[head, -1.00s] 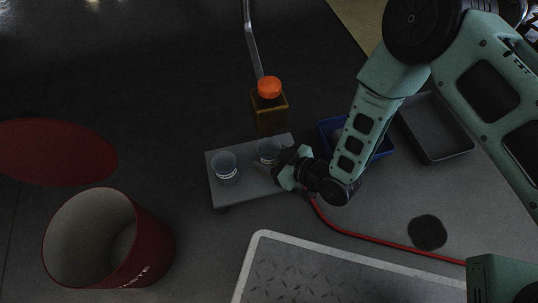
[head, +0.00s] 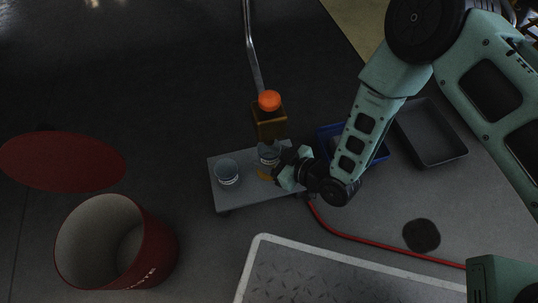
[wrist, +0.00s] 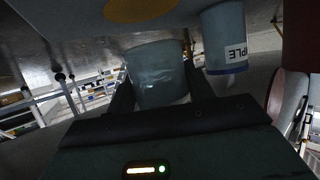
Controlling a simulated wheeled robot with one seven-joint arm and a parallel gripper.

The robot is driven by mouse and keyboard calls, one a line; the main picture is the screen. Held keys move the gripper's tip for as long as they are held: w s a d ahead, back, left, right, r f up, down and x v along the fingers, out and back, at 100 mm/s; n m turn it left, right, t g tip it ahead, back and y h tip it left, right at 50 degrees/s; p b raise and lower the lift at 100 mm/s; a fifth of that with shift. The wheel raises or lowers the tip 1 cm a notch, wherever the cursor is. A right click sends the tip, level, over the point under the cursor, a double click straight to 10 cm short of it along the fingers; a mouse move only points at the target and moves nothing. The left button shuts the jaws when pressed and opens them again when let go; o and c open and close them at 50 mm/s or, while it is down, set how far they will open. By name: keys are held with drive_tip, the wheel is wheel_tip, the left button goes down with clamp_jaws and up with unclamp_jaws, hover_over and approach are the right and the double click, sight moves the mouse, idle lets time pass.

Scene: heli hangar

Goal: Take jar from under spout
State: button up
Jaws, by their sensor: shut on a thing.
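The jar (head: 267,153) is a small clear bluish cup in my gripper (head: 283,164), above an orange disc (head: 265,174) on the grey platform (head: 245,192). The wrist view shows the jar (wrist: 157,72) between both fingers (wrist: 157,85), with the disc (wrist: 140,8) apart from it. An amber container (head: 270,124) with an orange cap stands just behind the jar; no spout can be made out clearly. A second, similar jar (head: 227,172) stands on the platform at left; its printed label shows in the wrist view (wrist: 234,53).
A red waste bin (head: 150,250) stands at lower left, with a red disc (head: 62,160) behind it. A blue tray (head: 330,131) and a grey tray (head: 440,150) lie at right. A red hose (head: 370,240) crosses the floor near a metal-edged plate (head: 345,270).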

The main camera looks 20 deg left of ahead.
drive_tip(key=s+d+p, duration=0.3)
drive_tip(key=d, duration=0.5)
drive_tip(key=s+d+p, duration=0.3)
drive_tip(key=d+p, duration=0.1)
drive_tip(key=d, duration=0.5)
idle(0.4)
idle(1.5)
